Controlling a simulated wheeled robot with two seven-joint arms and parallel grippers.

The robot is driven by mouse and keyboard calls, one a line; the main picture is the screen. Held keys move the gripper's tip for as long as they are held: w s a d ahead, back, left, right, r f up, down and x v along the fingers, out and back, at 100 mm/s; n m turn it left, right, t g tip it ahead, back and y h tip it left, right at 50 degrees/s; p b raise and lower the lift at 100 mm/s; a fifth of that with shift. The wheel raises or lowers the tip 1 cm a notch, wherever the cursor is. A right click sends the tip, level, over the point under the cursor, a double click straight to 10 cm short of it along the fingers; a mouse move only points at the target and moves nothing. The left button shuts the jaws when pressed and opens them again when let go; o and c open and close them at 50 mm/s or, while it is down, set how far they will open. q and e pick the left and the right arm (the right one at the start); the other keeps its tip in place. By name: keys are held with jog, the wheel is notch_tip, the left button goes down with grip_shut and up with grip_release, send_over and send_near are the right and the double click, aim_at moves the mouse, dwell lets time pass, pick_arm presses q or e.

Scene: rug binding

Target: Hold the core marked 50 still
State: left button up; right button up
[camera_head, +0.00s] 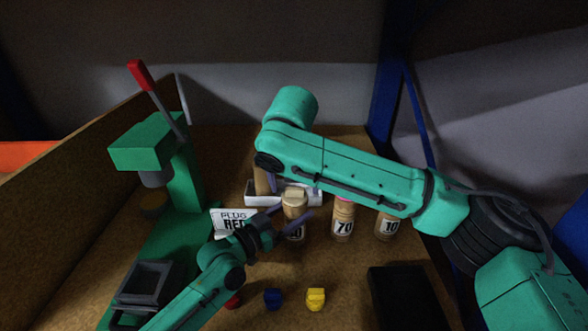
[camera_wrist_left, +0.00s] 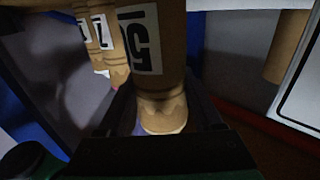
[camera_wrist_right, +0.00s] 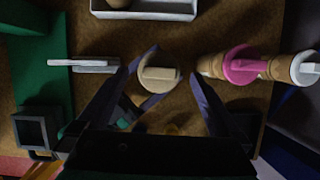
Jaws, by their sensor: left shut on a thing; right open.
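The core marked 50 (camera_head: 294,205) stands upright on the bench with a tan plug in its top; only part of its label shows in the head view. The left wrist view shows the label more clearly on the core (camera_wrist_left: 158,60). My left gripper (camera_head: 278,228) is shut on this core, reaching it from the front left. My right gripper (camera_wrist_right: 174,88) is open above the core, its fingers apart on either side of the tan plug (camera_wrist_right: 160,75). I cannot tell whether they touch it. In the head view its forearm hides part of the area behind.
A core marked 70 (camera_head: 342,220) and a core marked 10 (camera_head: 387,226) stand to the right. A white tray (camera_head: 312,197) is behind. A PLUG RED sign (camera_head: 232,217) and green press (camera_head: 183,178) are left. Blue (camera_head: 272,298) and yellow (camera_head: 316,298) pieces lie in front.

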aim_at(295, 190)
jog(key=shift+x, duration=0.85)
jog(key=shift+r, duration=0.1)
jog(key=c, duration=1.3)
jog(key=shift+r, duration=4.25)
pick_arm(q)
jog(key=o, duration=1.5)
